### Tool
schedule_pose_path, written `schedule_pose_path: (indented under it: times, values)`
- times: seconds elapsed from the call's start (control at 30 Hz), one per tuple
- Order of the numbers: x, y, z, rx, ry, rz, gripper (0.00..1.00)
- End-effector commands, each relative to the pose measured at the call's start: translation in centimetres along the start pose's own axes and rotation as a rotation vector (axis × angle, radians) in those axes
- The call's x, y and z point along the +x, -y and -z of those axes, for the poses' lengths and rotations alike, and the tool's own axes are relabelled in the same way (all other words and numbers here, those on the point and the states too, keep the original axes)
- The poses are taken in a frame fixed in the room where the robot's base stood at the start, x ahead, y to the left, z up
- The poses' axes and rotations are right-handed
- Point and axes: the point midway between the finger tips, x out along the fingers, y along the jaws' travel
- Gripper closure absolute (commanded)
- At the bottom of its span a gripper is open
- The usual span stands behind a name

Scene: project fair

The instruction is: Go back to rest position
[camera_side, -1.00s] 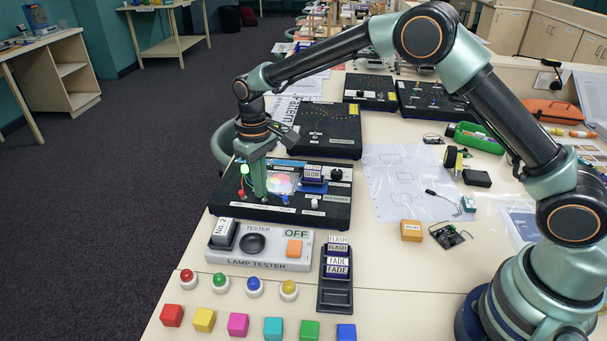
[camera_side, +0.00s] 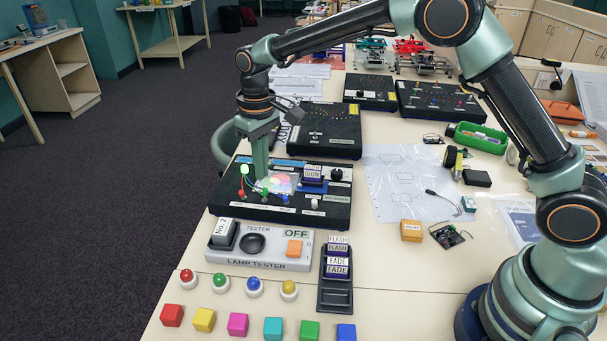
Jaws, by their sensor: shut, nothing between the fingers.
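My gripper (camera_side: 261,176) is shut and empty. It points straight down above the black panel (camera_side: 230,207) with the color wheel (camera_side: 279,182), its fingertips just left of the wheel. A lit green lamp (camera_side: 244,169) stands left of the fingers, with colored wires below it. I cannot tell exactly how far the fingertips are above the panel. My arm reaches over the table from its base at the lower right, bent high at the elbow.
In front of the panel are the grey lamp tester (camera_side: 262,258) reading OFF, a black tray (camera_side: 335,296) with label blocks, several round colored buttons and a row of colored cubes. Other black panels (camera_side: 326,131) stand behind. A clear plastic sheet (camera_side: 405,185) lies to the right.

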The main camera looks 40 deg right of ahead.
Motion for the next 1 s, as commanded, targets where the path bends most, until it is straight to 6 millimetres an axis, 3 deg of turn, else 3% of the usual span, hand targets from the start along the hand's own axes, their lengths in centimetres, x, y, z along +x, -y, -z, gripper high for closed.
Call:
schedule_pose_path:
  times: [0.2,0.5,0.73,1.0]
  values:
    - [-5.9,-2.8,-2.9,0.047,-0.089,0.000,1.00]
    - [-11.7,-6.0,-9.3,0.113,-0.214,-0.010,1.00]
    - [-13.8,-7.7,-14.9,0.164,-0.310,-0.025,1.00]
    - [-13.7,-8.9,-21.1,0.219,-0.417,-0.049,1.00]
